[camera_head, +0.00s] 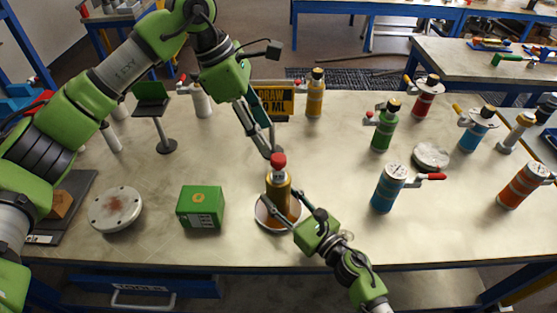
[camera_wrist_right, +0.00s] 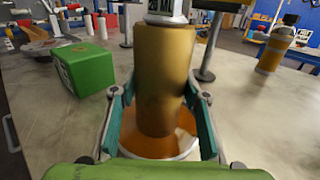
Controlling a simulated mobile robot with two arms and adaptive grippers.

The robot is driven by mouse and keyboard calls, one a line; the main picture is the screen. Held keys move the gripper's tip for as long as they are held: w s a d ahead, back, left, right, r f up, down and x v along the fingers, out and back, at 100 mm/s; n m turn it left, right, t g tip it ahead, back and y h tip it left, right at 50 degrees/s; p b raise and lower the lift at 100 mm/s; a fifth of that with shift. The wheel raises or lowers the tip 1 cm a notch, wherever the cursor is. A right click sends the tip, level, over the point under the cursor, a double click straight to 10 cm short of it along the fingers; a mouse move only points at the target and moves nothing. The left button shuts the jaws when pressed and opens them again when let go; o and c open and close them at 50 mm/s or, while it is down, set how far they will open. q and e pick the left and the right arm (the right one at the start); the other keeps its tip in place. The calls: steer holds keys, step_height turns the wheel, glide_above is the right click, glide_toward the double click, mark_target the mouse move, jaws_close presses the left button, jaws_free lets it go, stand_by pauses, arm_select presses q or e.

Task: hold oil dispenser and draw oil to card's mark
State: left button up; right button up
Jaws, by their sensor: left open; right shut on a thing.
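The oil dispenser (camera_head: 279,186) is a gold cylinder with a red knob on top, at the front middle of the table. My right gripper (camera_wrist_right: 157,100) is shut around its body, one finger on each side. A round white dish (camera_head: 262,222) with orange inside shows around the dispenser's foot; whether they touch is unclear. My left gripper (camera_head: 268,150) is open, fingers pointing down just above the red knob. A yellow card (camera_head: 279,103) reading "DRAW" and "0 ML" stands behind, its first digit hidden by my left gripper.
A green box (camera_head: 201,207) and a round flanged plate (camera_head: 116,210) lie to the left. A blue vessel (camera_head: 388,189) with a red handle stands to the right. An orange-yellow vessel (camera_head: 315,95) is behind. Several other flanged vessels stand farther right.

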arm_select(q)
steer(key=v, duration=1)
steer(key=shift+a+r, duration=0.1)
steer(key=shift+a, duration=0.05)
arm_select(e)
steer(key=o, duration=1.5)
steer(key=shift+s, duration=0.1)
